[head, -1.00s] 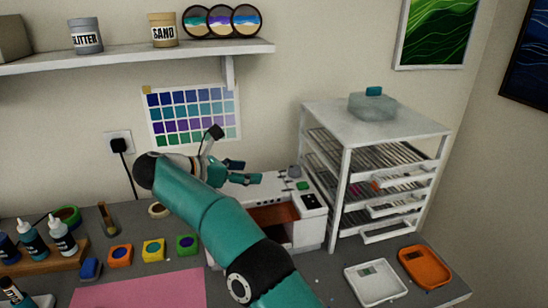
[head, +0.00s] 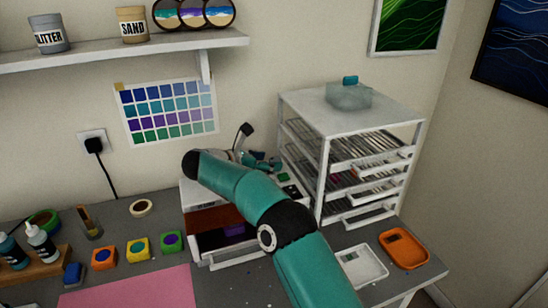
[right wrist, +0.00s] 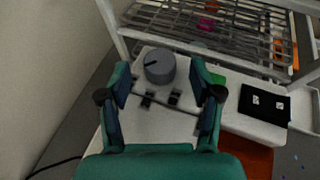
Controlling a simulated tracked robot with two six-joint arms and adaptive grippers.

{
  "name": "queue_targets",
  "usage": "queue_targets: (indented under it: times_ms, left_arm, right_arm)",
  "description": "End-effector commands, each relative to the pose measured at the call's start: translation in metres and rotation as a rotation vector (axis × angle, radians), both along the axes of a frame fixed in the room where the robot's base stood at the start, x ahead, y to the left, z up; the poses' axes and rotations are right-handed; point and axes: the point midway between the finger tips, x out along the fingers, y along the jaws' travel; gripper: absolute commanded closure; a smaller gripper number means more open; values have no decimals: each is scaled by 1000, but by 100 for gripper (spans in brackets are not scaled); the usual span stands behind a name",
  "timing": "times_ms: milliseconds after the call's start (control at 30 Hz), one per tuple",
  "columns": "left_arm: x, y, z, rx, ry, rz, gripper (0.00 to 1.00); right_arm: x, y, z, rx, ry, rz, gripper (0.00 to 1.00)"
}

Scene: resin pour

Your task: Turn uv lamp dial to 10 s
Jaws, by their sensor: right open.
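The uv lamp (head: 203,190) is a white box on the bench with a red-brown front panel. Its dial (right wrist: 159,66) is a round grey knob with a dark pointer mark, on the lamp's top in the right wrist view. The pointer aims to the left and slightly down there. My right gripper (right wrist: 160,76) is open, with one teal finger on each side of the dial; I cannot tell whether they touch it. In the head view my right gripper (head: 262,161) is over the lamp's back right, small and partly hidden by my arm. My left gripper is not in view.
A white drying rack (head: 322,170) stands close right of the lamp. A green button (right wrist: 218,79) and a black panel (right wrist: 264,103) are beside the dial. A white tray (head: 381,270) and an orange tray (head: 420,257) lie at right. Paint pots and a pink mat (head: 140,290) are at left.

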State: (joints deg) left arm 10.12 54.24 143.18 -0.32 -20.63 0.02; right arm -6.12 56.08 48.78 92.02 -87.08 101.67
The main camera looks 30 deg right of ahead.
Motion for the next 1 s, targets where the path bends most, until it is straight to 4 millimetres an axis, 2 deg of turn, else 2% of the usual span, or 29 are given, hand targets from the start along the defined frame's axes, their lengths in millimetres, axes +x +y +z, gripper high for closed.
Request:
queue_targets:
  times_ms: [200, 533, 567, 900, 933, 1000]
  left_arm:
    - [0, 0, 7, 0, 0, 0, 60]
    - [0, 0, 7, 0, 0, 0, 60]
    - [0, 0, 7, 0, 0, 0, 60]
    - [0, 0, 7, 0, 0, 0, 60]
    - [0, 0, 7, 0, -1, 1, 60]
    - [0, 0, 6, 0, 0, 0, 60]
  right_arm:
    - [3, -19, -8, 0, 1, -1, 36]
    - [4, -22, -10, 0, 1, 0, 36]
    - [4, -22, -10, 0, 1, 0, 39]
    - [3, -22, -10, 0, 1, -1, 95]
    - [2, -29, -10, 0, 1, -3, 95]
    - [3, -25, -10, 0, 1, -1, 95]
